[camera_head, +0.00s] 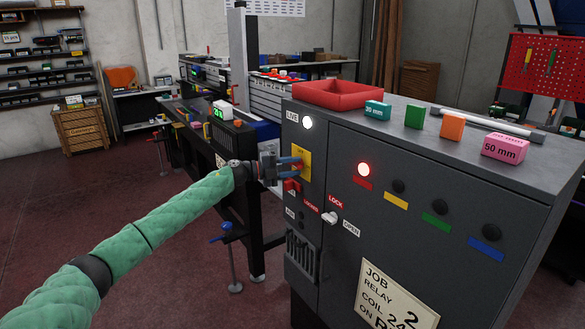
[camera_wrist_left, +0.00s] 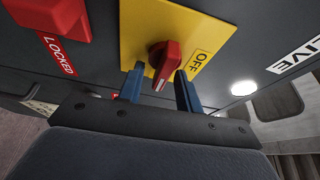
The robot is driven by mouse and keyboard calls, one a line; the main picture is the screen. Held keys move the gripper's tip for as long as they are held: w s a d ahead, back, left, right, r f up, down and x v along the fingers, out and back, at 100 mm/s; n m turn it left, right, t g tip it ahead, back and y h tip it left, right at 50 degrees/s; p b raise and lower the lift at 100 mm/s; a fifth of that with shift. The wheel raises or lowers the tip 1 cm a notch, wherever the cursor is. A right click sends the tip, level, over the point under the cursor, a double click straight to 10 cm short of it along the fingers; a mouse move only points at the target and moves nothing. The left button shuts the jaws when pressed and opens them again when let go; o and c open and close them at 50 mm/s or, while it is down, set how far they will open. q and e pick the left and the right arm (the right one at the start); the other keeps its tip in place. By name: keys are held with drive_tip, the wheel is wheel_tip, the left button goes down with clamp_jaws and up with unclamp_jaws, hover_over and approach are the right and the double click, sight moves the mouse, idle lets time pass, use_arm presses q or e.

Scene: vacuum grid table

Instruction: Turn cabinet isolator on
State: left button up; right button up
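The cabinet isolator is a red rotary knob (camera_wrist_left: 163,62) on a yellow plate (camera_wrist_left: 140,28) marked OFF; the plate also shows on the cabinet front in the head view (camera_head: 306,166). The knob's white mark faces the gripper side in the wrist view, and no ON label is visible. My left gripper (camera_head: 297,164) is in front of the plate. In the wrist view its two blue fingers (camera_wrist_left: 157,88) are apart, one on either side of the knob's near end. I cannot tell whether they touch it. My right gripper is not in view.
The grey cabinet (camera_head: 440,180) has a lit white LIVE lamp (camera_head: 308,122) and a lit red lamp (camera_head: 364,169). Below the plate are a red part (camera_head: 292,186) by a LOCKED label and a white LOCK/OPEN knob (camera_head: 330,218). A red tray (camera_head: 338,95) and blocks stand on top.

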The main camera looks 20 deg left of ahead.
use_arm(q)
drive_tip(key=shift+s+d+r, duration=0.1)
drive_tip(key=shift+s+d, duration=0.05)
drive_tip(key=shift+d, duration=0.05)
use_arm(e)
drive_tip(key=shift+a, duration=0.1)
